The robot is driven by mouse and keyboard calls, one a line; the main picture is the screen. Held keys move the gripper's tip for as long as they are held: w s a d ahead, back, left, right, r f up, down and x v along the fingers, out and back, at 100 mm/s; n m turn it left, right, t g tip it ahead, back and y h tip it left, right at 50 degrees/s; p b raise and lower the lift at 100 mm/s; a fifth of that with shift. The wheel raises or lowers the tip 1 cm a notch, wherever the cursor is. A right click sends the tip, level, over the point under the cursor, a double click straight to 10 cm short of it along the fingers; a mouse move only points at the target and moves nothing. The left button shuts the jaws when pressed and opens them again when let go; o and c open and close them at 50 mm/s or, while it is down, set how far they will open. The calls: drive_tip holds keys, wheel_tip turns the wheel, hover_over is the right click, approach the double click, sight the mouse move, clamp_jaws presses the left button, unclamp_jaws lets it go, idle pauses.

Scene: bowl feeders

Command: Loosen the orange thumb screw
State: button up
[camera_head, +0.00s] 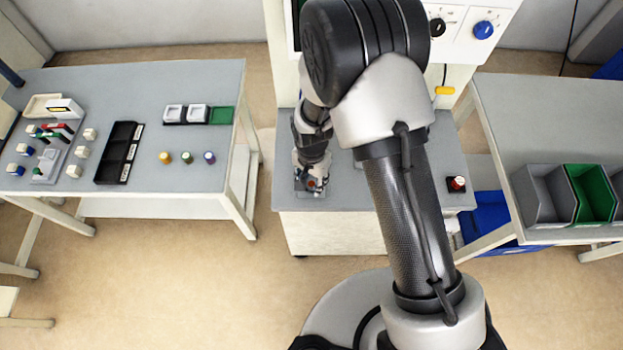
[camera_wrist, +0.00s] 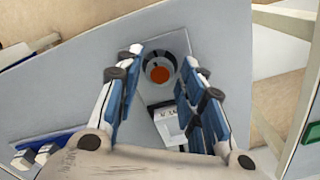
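The orange thumb screw (camera_wrist: 160,74) shows in the wrist view as an orange disc inside a round grey collar on a grey plate. In the head view a small orange spot (camera_head: 312,184) shows at the front left of the middle bench, partly hidden by my gripper (camera_head: 311,178). In the wrist view my gripper (camera_wrist: 163,60) is open, with its blue-padded fingers to the left and right of the collar and a gap on both sides. I cannot tell how far above the screw the fingertips are. Nothing is held.
A pale block with dark lettering (camera_wrist: 165,122) is beside the collar, between the fingers. A red button (camera_head: 457,183) is at the middle bench's right edge. The left table (camera_head: 210,90) holds trays and small parts; bins (camera_head: 545,195) stand on the right table.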

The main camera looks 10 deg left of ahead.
drive_tip(key=c, duration=0.7)
drive_tip(key=shift+c, duration=0.2)
drive_tip(key=shift+n, duration=0.3)
drive_tip(key=n, duration=0.3)
drive_tip(key=shift+n, duration=0.4)
drive_tip(key=n, duration=0.3)
drive_tip(key=shift+n, duration=0.3)
drive_tip(key=n, duration=0.4)
drive_tip(key=shift+n+b, duration=0.3)
drive_tip(key=shift+n, duration=1.7)
